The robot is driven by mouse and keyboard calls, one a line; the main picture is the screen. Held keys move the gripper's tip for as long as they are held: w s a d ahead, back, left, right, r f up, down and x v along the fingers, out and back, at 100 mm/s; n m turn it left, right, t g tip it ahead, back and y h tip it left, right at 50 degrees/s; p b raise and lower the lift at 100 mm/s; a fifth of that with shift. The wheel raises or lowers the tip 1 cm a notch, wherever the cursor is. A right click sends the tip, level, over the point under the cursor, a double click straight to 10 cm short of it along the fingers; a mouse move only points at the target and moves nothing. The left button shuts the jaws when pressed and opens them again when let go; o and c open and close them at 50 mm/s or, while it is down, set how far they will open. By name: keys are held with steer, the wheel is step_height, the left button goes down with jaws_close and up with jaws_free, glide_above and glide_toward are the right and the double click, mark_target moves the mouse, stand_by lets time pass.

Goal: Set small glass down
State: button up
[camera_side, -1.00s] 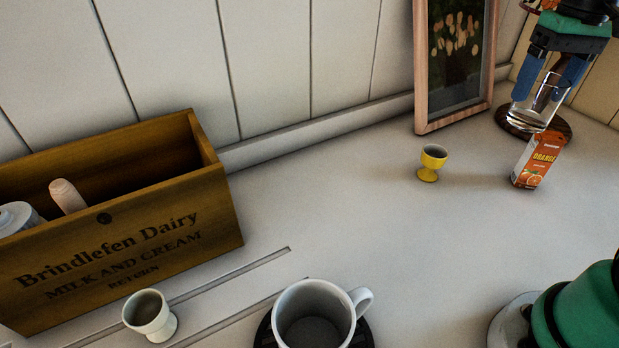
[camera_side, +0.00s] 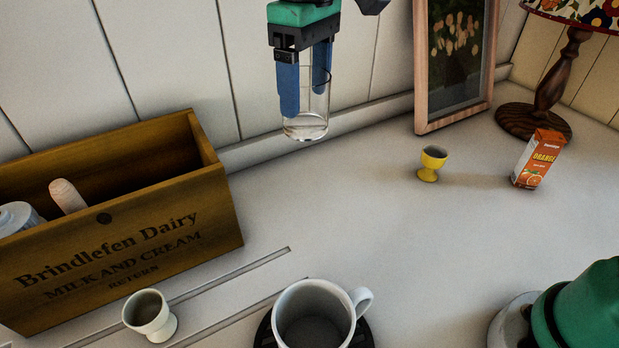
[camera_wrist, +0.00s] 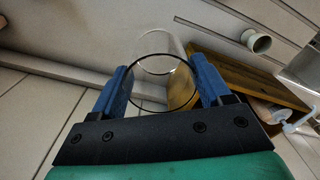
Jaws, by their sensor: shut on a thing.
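The small glass (camera_side: 312,119) is clear and looks empty. My gripper (camera_side: 305,95) is shut on it, with one blue finger on each side. The glass is upright and held in the air above the counter, right of the wooden crate and in front of the white plank wall. In the wrist view the rim of the glass (camera_wrist: 163,58) shows between the blue fingers of my gripper (camera_wrist: 164,85). The counter (camera_side: 370,230) below is bare.
A wooden crate (camera_side: 120,245) holding a few items stands at left. A white egg cup (camera_side: 148,312) and a mug (camera_side: 312,318) are in front. A yellow egg cup (camera_side: 430,165), orange juice carton (camera_side: 537,160), picture frame (camera_side: 422,75) and lamp (camera_side: 560,75) stand at right. The middle is free.

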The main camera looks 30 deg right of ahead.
step_height(320, 180, down, 20)
steer(key=shift+a+r, duration=0.1)
stand_by(0.4)
steer(key=o, duration=1.4)
step_height(320, 180, up, 12)
steer(key=s+d+m+t, duration=0.2)
steer(key=d, duration=0.3)
steer(key=s+d+f+m+t, duration=0.1)
steer(key=s+d+m+t, duration=0.1)
steer(key=d, duration=0.3)
steer(key=s+d+m+t, duration=0.2)
steer(key=s+d+t, duration=0.1)
steer(key=d, duration=0.2)
steer(key=shift+d+f, duration=0.35)
steer(key=shift+f, duration=0.05)
